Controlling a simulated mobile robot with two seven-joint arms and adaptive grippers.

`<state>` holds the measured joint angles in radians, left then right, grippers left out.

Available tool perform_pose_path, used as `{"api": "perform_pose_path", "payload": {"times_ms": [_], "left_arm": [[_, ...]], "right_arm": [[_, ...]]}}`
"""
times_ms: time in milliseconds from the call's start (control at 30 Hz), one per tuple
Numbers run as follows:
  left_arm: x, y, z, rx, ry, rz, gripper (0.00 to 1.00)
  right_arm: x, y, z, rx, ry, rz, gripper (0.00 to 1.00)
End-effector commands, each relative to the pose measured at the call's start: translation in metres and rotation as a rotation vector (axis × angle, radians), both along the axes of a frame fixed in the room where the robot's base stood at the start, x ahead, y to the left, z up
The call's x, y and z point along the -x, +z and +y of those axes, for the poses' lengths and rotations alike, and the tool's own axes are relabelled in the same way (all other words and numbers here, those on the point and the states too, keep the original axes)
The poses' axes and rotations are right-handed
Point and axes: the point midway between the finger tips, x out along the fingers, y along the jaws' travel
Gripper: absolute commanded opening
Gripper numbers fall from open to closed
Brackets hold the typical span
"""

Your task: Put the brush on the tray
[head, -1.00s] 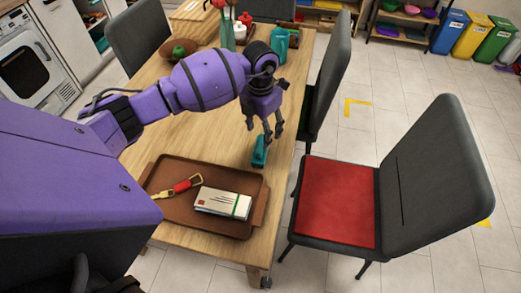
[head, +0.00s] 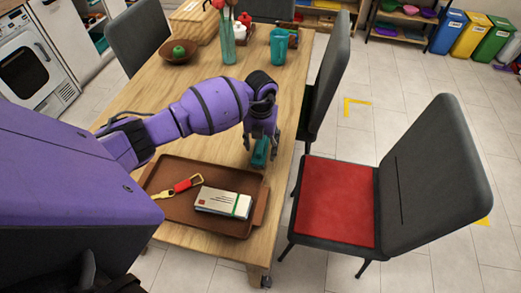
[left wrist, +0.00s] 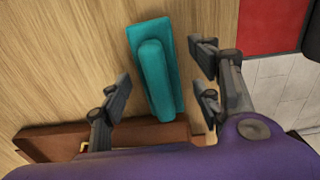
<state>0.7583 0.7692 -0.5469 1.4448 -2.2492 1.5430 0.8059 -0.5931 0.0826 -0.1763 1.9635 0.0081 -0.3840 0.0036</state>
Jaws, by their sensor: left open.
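The brush, a teal block with a raised handle (head: 260,152), lies on the wooden table just beyond the tray's right end. It also shows in the left wrist view (left wrist: 156,75). My left gripper (head: 261,145) is low over the brush and open. In the left wrist view its fingers (left wrist: 160,95) stand on either side of the brush, with gaps to it. The brown tray (head: 185,216) lies at the near end of the table, and its edge shows in the left wrist view (left wrist: 60,140). My right gripper is not in view.
On the tray lie a key fob with a red part (head: 183,186) and a bundle of envelopes (head: 223,203). A bowl (head: 178,54), a vase (head: 228,45) and a teal cup (head: 279,45) stand farther back. A red-seated chair (head: 337,200) is at the right.

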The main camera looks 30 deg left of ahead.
Motion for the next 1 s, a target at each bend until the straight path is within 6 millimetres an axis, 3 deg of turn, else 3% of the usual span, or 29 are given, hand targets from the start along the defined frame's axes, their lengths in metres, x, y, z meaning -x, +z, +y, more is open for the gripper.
{"api": "perform_pose_path", "payload": {"times_ms": [267, 667, 1000], "left_arm": [[0.0000, -0.0030, 0.0003, -0.001, 0.000, -0.001, 0.56], [-0.0002, -0.0025, 0.0003, 0.000, 0.000, -0.001, 0.04], [-0.0007, 0.0034, 0.0004, -0.001, -0.001, -0.002, 0.02]], "right_arm": [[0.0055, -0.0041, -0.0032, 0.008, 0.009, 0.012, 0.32], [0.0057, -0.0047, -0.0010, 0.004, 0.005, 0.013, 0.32], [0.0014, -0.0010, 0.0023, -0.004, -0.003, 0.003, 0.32]]}}
